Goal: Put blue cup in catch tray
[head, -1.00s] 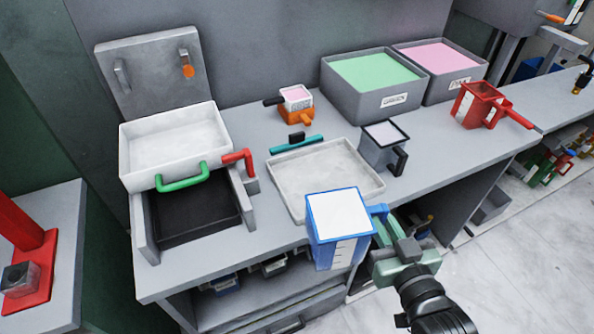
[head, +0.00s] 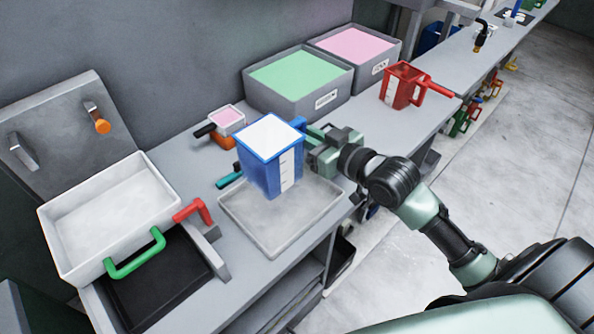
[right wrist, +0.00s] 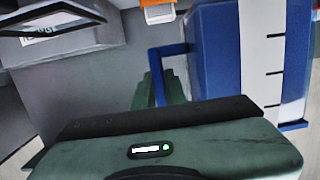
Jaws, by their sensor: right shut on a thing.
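The blue cup (head: 258,170) has a pale top surface and a white strip with dark marks on its side. It is held upright above the catch tray, and I cannot tell if its base touches. The catch tray (head: 270,238) is a shallow light-grey tray on the bench, its middle hidden by the cup. My right gripper (head: 314,137) is shut on the cup's blue handle, on the cup's right side. In the right wrist view the cup (right wrist: 217,60) stands right of the fingers (right wrist: 158,88). My left gripper is out of view.
A white pan (head: 105,215) with a green handle and a red lever (head: 193,210) stand left of the tray. Behind are a small pink-filled cup (head: 226,118), a green-filled bin (head: 300,82) and a pink-filled bin (head: 355,45). A red cup (head: 400,85) stands farther right.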

